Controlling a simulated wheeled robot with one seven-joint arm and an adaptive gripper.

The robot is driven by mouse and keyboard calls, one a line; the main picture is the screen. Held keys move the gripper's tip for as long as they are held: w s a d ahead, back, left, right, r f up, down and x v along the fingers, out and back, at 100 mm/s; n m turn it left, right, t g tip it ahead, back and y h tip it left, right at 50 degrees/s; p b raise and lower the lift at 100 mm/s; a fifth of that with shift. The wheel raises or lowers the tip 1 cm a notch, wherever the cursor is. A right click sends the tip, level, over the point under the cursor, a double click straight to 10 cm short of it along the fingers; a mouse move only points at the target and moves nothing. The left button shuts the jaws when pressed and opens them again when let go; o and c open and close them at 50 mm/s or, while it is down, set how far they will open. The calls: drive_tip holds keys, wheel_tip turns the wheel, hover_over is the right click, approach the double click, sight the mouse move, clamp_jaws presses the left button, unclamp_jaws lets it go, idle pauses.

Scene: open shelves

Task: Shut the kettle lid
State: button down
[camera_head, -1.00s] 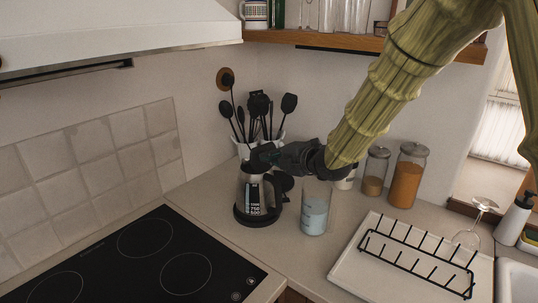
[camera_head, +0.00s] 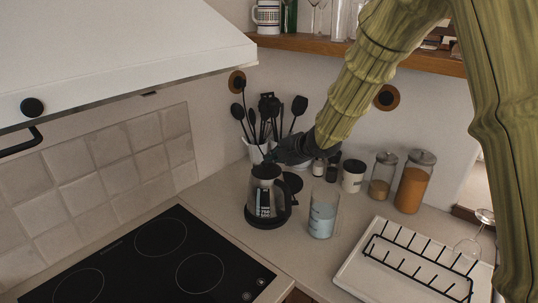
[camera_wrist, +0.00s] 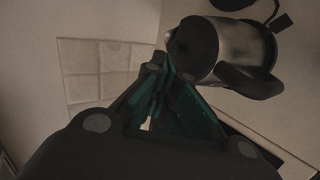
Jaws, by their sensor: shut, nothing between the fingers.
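The kettle (camera_head: 264,204), with a dark top, glassy body and dark handle, stands upright on the counter beside the hob. Its top (camera_head: 266,171) shows as a dark round area. My gripper (camera_head: 272,157) is shut and empty, just above and behind the kettle's top; contact is unclear. In the wrist view, the fingers (camera_wrist: 166,70) are together close to the kettle's dark top (camera_wrist: 195,45), with the handle (camera_wrist: 250,82) to the right.
A glass of bluish contents (camera_head: 322,216) stands right of the kettle. A utensil pot (camera_head: 256,152) is behind it. The hob (camera_head: 150,262) lies front left, under the hood (camera_head: 120,50).

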sight(261, 168)
drive_tip(key=shift+w+a, duration=0.35)
drive_tip(key=shift+w, duration=0.25)
drive_tip(key=shift+r+b+x, duration=0.25)
drive_tip(key=shift+b+x, duration=0.15)
drive_tip(key=shift+x, duration=1.05)
drive_tip(key=shift+b+x, duration=0.7)
drive_tip(key=shift+x, duration=1.3)
drive_tip(key=shift+w, duration=0.15)
drive_tip(key=shift+r, duration=0.1)
drive_tip(key=shift+r+p, duration=0.7)
drive_tip(key=shift+r, duration=0.1)
